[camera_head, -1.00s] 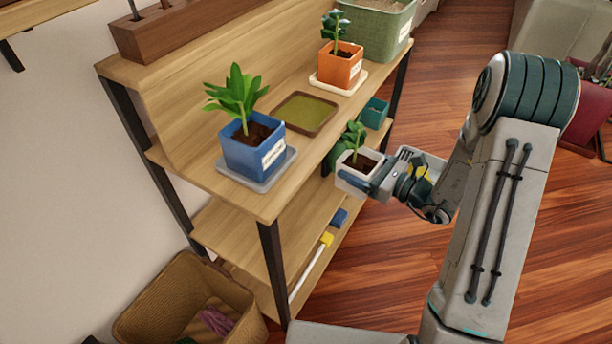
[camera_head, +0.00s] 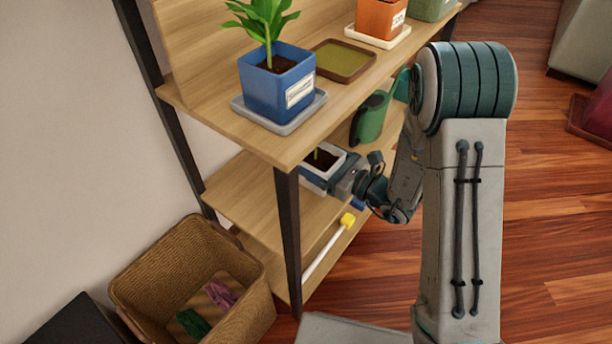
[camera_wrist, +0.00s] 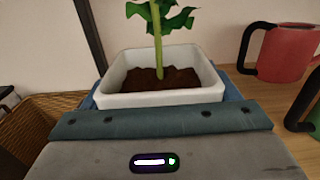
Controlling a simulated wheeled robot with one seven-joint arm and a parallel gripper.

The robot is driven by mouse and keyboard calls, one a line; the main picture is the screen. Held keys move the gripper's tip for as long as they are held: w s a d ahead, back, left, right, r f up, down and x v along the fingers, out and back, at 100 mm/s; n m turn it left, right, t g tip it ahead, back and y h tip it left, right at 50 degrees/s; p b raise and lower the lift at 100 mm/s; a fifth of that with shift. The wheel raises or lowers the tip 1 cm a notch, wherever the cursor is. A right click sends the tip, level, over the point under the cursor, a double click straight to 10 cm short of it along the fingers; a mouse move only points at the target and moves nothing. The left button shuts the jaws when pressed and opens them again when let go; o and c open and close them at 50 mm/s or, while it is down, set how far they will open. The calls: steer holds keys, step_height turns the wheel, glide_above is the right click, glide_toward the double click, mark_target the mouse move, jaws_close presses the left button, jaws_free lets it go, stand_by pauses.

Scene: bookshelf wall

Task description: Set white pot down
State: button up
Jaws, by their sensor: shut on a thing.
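The white pot (camera_head: 336,158) holds dark soil and a green plant. In the head view it is below the top shelf board, partly hidden by the board's front edge. In the wrist view the white pot (camera_wrist: 115,98) looks upright, with its stem rising out of frame. My gripper (camera_head: 335,180) is shut on the white pot from the front right. The pot's underside is hidden, so I cannot tell whether it touches the middle shelf (camera_head: 240,185).
The blue pot (camera_head: 270,95) stands above on the top shelf. A green watering can (camera_head: 368,120) is right of the white pot; a red can (camera_wrist: 285,52) shows in the wrist view. A wicker basket (camera_head: 155,265) is on the floor at left.

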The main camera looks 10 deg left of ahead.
steer(key=a+f, duration=0.1)
steer(key=a, duration=0.2)
steer(key=a+f+b, duration=0.1)
steer(key=shift+a+f, duration=0.15)
steer(key=shift+f, duration=0.15)
steer(key=shift+f+b, duration=1.05)
steer(key=shift+f, duration=0.9)
steer(key=shift+f, duration=0.2)
steer(key=o, duration=1.4)
steer(key=shift+r, duration=0.1)
